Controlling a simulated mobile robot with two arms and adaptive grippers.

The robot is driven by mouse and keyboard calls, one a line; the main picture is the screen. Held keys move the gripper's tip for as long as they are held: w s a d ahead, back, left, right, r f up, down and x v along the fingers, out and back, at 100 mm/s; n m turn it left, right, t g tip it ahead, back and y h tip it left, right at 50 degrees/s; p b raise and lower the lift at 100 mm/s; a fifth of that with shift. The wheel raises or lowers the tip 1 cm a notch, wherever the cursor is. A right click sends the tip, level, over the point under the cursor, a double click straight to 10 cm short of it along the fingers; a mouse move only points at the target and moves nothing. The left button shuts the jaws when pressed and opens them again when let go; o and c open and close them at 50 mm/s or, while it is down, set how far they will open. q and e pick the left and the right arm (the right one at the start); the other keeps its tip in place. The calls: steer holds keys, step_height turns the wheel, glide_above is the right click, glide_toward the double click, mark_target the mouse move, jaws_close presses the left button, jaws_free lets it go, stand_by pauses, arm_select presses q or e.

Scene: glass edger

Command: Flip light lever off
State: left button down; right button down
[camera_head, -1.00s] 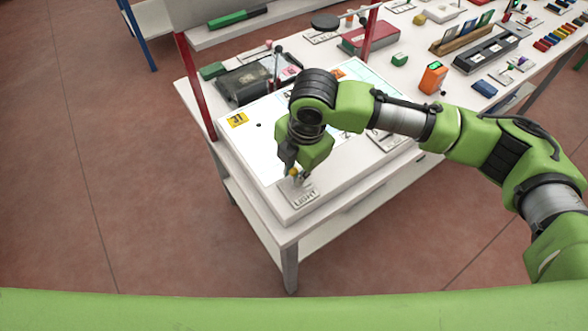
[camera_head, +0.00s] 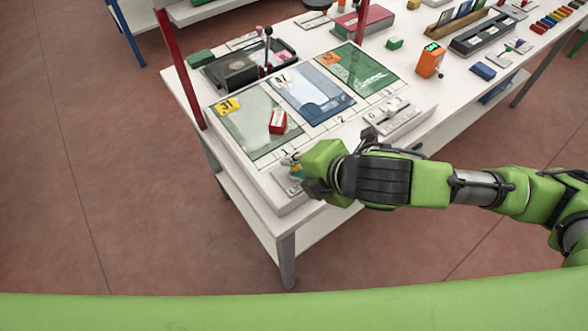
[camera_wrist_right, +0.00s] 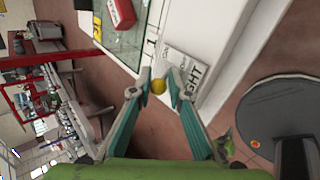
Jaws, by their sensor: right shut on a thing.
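The light lever has a yellow knob (camera_wrist_right: 158,86) and stands on a pale plate marked LIGHT (camera_wrist_right: 190,71) at the near left corner of the raised panel. The plate (camera_head: 293,187) is mostly hidden by my gripper in the head view. My right gripper (camera_head: 295,169) is at the lever. In the right wrist view, the teal fingertips of this gripper (camera_wrist_right: 159,84) are closed around the yellow knob. The panel (camera_head: 247,165) is unlit, with green and blue sheets showing on it. My left gripper is not in view.
A red block (camera_head: 278,122) lies on the left green sheet. A white switch box (camera_head: 395,115) is at the panel's right front. A black tray (camera_head: 236,73) and a red post (camera_head: 178,68) stand behind. An orange device (camera_head: 430,60) is farther right.

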steer(key=shift+f+t+y+b, duration=0.1)
steer(key=shift+t+y+b, duration=0.6)
steer(key=shift+b, duration=0.55)
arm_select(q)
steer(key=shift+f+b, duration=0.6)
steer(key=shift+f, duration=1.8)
arm_select(e)
steer(key=shift+s+d+t, duration=0.1)
steer(key=shift+t, duration=0.4)
steer(key=c, duration=1.8)
jaws_free()
steer(key=shift+o, duration=0.2)
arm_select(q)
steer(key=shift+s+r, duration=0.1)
arm_select(e)
steer(key=shift+s, duration=0.1)
